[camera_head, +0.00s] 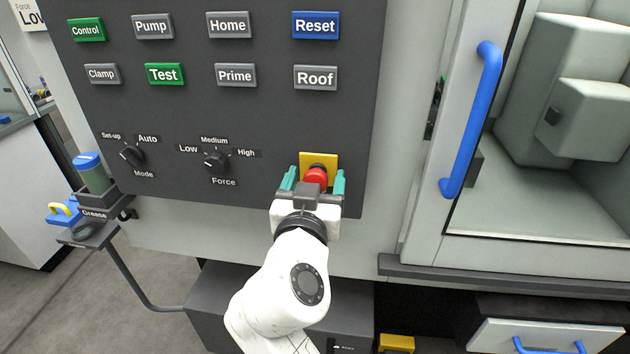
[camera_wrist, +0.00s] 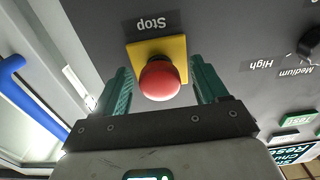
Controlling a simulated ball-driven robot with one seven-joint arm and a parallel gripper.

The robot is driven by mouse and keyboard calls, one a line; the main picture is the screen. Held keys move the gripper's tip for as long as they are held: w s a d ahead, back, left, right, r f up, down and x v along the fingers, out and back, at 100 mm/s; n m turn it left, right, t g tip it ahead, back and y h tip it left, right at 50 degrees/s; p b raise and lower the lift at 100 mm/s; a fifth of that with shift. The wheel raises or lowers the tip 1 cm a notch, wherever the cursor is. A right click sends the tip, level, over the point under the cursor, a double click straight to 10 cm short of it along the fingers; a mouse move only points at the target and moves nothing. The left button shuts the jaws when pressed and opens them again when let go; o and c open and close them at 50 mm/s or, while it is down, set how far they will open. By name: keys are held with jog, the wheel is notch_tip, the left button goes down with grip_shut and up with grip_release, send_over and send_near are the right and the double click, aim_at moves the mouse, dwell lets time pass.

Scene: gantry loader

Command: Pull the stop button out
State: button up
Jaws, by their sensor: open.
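The red stop button (camera_head: 316,177) sits on a yellow square plate (camera_head: 319,160) at the lower right of the dark control panel. In the wrist view the red button (camera_wrist: 159,80) shows as a round knob on its yellow plate (camera_wrist: 176,47), with the label "Stop" upside down beside it. My gripper (camera_head: 314,180) is open, with one teal finger on each side of the button. In the wrist view a gap shows between the button and each finger of my gripper (camera_wrist: 160,84). Whether the fingertips touch the panel I cannot tell.
The panel (camera_head: 260,120) also carries several push buttons, a Mode knob (camera_head: 131,154) and a Force knob (camera_head: 215,160). A blue door handle (camera_head: 472,120) stands out to the right. A grease holder (camera_head: 96,198) is at the left.

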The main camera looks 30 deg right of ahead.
jog(key=b+v, duration=0.2)
jog(key=v, duration=0.6)
dwell(0.5)
dwell(0.4)
jog(key=s+d+f+n+g+y, duration=0.1)
jog(key=s+d+f+g, duration=0.1)
jog(key=d+f, duration=0.35)
jog(key=s+d+f+n+g+y, duration=0.1)
jog(key=s+d+f+g+y, duration=0.15)
jog(key=f, duration=0.65)
jog(key=s+d+f+n+g+y, duration=0.1)
jog(key=s+d+f+g, duration=0.25)
jog(key=f, duration=0.35)
jog(key=s+f+n+g+y, duration=0.3)
jog(key=s+f+g+y, duration=0.2)
jog(key=s+f, duration=0.9)
jog(key=s+a+y, duration=0.1)
jog(key=s, duration=0.3)
jog(key=shift+f+n+g, duration=0.2)
jog(key=shift+n+g, duration=0.1)
jog(key=shift+n, duration=0.1)
